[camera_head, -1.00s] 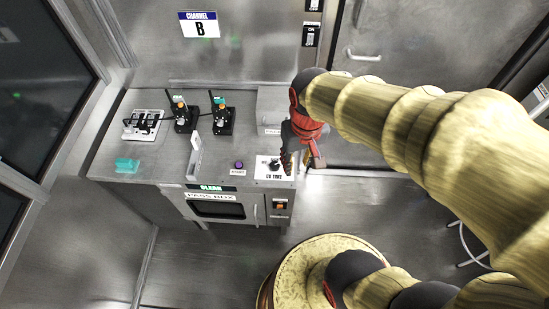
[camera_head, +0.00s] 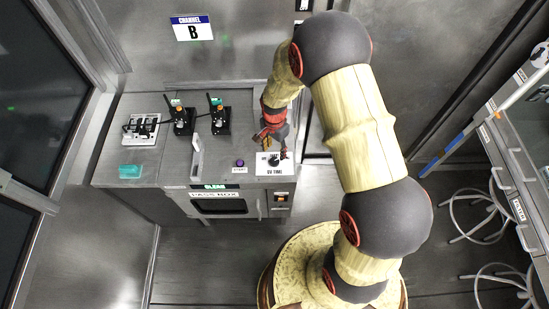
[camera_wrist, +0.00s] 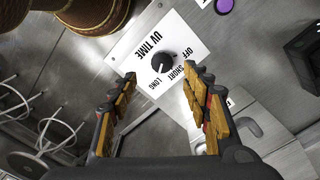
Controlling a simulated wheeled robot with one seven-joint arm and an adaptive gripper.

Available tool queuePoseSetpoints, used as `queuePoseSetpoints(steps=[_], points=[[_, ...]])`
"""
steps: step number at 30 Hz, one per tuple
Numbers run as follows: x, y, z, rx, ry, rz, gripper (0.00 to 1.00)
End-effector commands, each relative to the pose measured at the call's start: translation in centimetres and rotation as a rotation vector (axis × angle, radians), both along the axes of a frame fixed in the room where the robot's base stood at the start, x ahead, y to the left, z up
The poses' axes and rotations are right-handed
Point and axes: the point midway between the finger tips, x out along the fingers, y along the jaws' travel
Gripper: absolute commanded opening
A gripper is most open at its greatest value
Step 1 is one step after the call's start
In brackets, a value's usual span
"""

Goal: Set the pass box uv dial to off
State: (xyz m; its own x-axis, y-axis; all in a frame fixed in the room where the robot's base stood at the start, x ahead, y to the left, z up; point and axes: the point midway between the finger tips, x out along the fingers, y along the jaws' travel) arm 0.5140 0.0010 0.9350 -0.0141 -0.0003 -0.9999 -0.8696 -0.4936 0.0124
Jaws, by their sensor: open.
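The UV dial is a black round knob (camera_wrist: 163,63) on a white plate (camera_wrist: 125,50) marked UV TIME, OFF, SHORT and LONG in the wrist view. I cannot tell for sure which mark the knob points to. In the head view the plate (camera_head: 262,170) lies on the right end of the pass box (camera_head: 172,186) top, with the dial (camera_head: 274,161) on it. My gripper (camera_wrist: 163,85) is open and empty. Its fingers point toward the dial, one on each side of it in the wrist view, and do not visibly touch it.
A purple START button (camera_head: 240,163) is left of the plate. Two black devices (camera_head: 181,122) (camera_head: 220,119), a white rack (camera_head: 142,129) and a teal box (camera_head: 130,171) stand further left. A shelf unit (camera_head: 515,165) and stools (camera_head: 470,215) are at the right.

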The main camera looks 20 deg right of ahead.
Motion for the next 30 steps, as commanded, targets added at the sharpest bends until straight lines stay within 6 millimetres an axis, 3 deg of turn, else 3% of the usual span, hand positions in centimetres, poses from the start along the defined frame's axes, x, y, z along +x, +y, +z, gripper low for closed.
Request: queuePoseSetpoints(steps=[8,21,30], points=[[0.2,0.0,-0.9,-0.001,-0.013,-0.115,0.48],[0.2,0.0,-6.9,0.000,-0.012,-0.112,0.48],[0.3,0.0,-7.8,-0.001,-0.015,-0.111,0.48]])
